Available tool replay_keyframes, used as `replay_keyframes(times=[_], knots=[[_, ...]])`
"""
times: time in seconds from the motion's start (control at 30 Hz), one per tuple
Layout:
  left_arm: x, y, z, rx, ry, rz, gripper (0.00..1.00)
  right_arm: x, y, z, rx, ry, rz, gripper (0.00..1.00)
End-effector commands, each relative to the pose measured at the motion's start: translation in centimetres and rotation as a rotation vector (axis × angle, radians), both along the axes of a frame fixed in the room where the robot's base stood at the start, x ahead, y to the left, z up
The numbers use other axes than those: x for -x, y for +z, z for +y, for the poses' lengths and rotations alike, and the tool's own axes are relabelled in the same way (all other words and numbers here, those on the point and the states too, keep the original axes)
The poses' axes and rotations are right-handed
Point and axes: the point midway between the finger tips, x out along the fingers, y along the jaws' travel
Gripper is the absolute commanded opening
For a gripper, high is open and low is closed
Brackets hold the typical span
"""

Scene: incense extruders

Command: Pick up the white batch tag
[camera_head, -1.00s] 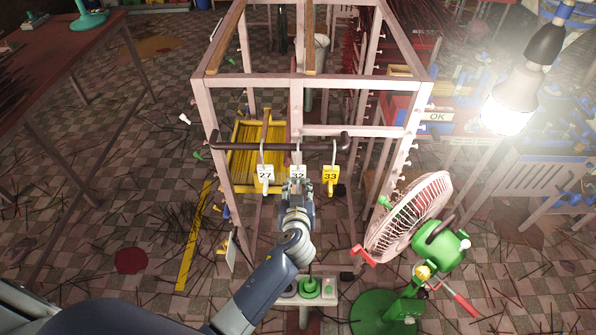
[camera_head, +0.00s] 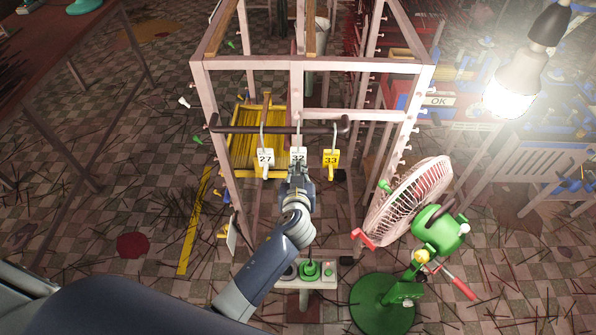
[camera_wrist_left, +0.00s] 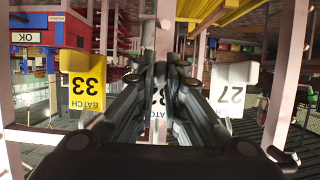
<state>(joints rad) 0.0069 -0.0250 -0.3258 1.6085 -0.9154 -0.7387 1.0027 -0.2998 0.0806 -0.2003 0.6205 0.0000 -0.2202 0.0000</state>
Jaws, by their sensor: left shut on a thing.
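Three batch tags hang by hooks from a dark bar (camera_head: 225,129) on the pale frame. White tag 27 (camera_head: 265,161) is at the left, white tag 32 (camera_head: 298,154) in the middle, and yellow tag 33 (camera_head: 331,161) at the right. My left gripper (camera_head: 298,172) is at the lower part of tag 32, with its fingers shut on it. In the left wrist view the closed fingers (camera_wrist_left: 160,75) hide most of tag 32 (camera_wrist_left: 155,127). There, upside down, tag 33 (camera_wrist_left: 83,80) is left and tag 27 (camera_wrist_left: 233,88) right, both clear of the fingers. My right gripper is out of view.
A fan (camera_head: 410,200) on a green stand is right of my left arm. Frame posts rise on both sides, with a yellow rack (camera_head: 243,150) behind the bar. Dark sticks litter the floor.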

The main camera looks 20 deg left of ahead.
Motion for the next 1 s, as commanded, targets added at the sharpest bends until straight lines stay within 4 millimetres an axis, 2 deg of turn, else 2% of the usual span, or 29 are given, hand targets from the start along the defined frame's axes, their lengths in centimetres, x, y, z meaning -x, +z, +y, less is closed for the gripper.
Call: replay_keyframes(times=[0.27, 0.8, 1.0], knots=[[0.3, 2.8, 0.2, 0.004, 0.002, -0.001, 0.0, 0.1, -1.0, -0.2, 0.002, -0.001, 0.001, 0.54], [10.6, 3.6, 6.2, -0.001, 0.001, 0.002, 0.0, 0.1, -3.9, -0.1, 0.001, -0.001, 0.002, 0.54], [12.9, 4.0, 7.6, -0.002, 0.0, 0.001, 0.0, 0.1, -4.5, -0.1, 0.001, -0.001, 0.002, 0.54]])
